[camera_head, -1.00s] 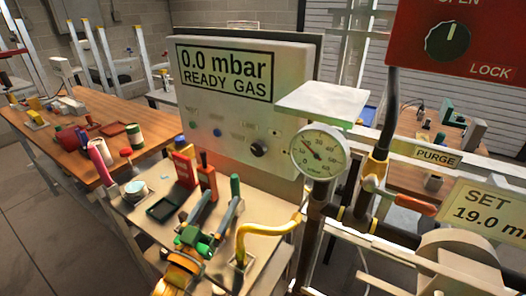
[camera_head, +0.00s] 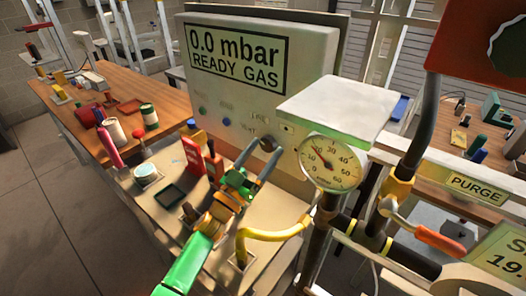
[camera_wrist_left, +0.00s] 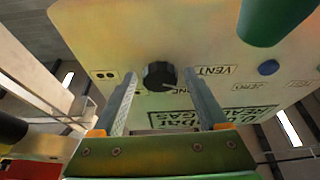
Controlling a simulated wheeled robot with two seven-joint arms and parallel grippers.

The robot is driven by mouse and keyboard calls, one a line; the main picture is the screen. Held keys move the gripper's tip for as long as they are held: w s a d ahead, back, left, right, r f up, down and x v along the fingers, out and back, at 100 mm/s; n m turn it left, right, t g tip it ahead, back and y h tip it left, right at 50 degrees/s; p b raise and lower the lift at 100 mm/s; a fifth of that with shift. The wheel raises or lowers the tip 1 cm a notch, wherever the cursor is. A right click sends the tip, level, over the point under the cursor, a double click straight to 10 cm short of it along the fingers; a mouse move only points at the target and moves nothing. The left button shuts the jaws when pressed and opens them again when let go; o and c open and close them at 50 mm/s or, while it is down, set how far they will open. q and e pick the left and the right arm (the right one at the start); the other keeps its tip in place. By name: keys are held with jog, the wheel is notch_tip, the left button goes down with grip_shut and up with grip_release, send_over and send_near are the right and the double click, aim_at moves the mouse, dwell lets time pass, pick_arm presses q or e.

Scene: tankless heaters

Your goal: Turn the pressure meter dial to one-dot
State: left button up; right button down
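A black dial (camera_head: 268,144) sits low on the pale meter panel (camera_head: 312,50), whose screen reads "0.0 mbar READY GAS". In the left wrist view the panel appears upside down and the dial (camera_wrist_left: 158,75) lies between my finger lines. A "VENT" label is on one side of the dial, and a small plate with two dark dots (camera_wrist_left: 104,75) on the other. The dial's pointer is too small to read. My left gripper (camera_head: 258,164) is open and empty, fingers pointing at the dial, apparently just short of it. It also shows in the wrist view (camera_wrist_left: 162,82). My right gripper is out of view.
A round gauge (camera_head: 330,162) on a pipe stands just right of the dial, under a white shelf (camera_head: 338,105). A yellow bent pipe (camera_head: 275,236) rises below. Red blocks (camera_head: 194,156) and a dark tray (camera_head: 171,193) lie on the bench left of the arm.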

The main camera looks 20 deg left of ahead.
pick_arm(q)
jog(key=shift+s, duration=0.15)
jog(key=c, duration=0.3)
jog(key=shift+r, duration=0.1)
grip_shut()
